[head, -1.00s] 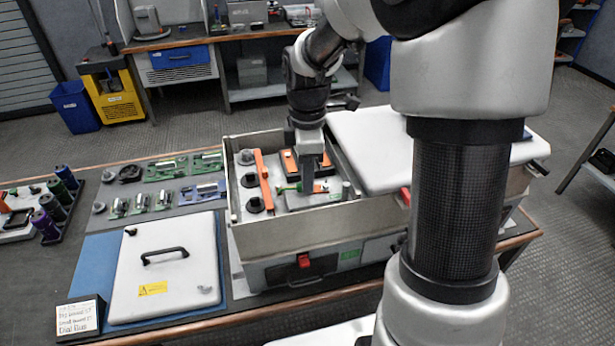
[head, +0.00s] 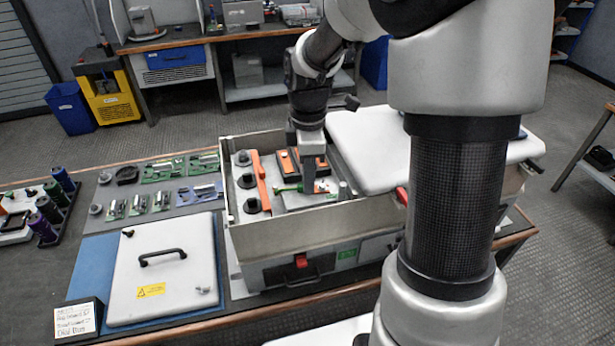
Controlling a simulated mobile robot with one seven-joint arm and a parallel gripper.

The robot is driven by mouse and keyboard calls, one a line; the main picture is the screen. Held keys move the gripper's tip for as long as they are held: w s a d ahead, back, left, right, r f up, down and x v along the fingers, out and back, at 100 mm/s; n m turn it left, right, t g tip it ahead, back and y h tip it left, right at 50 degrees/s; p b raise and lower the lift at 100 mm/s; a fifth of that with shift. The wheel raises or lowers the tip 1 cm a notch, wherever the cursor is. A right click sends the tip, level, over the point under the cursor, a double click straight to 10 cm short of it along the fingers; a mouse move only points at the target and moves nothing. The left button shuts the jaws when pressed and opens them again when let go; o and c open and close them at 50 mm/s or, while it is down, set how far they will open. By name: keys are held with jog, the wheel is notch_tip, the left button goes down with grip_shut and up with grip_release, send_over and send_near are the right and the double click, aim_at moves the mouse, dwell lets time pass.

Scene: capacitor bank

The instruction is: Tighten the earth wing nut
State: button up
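My gripper (head: 309,184) points down into the open grey cabinet box (head: 290,235) on the bench. Its fingertips are low, at a small green part (head: 288,188) with an orange-red piece (head: 321,187) just to the right. I cannot make out the wing nut itself; the fingers hide that spot. Whether the fingers are shut on something does not show at this size.
Inside the box are an orange bar (head: 261,182), black round terminals (head: 248,181) and a black and orange block (head: 286,162). A white lid (head: 374,150) covers the right part. A white panel with a black handle (head: 165,285) lies left. The box walls surround my gripper.

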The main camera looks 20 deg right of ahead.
jog(key=o, duration=0.5)
notch_tip(320, 180, up, 17)
jog(key=p, duration=0.2)
jog(key=s+r+m+t+p, duration=0.2)
jog(key=s+m, duration=0.3)
jog(key=s, duration=0.1)
jog(key=s+a+r+m+t+p, duration=0.1)
jog(key=s+r+m+p, duration=0.1)
jog(key=s+m, duration=0.3)
jog(key=s+r+m+t+p, duration=0.2)
jog(key=s+m, duration=0.4)
jog(key=s, duration=0.1)
jog(key=shift+a+r+t, duration=0.15)
jog(key=shift+t, duration=0.15)
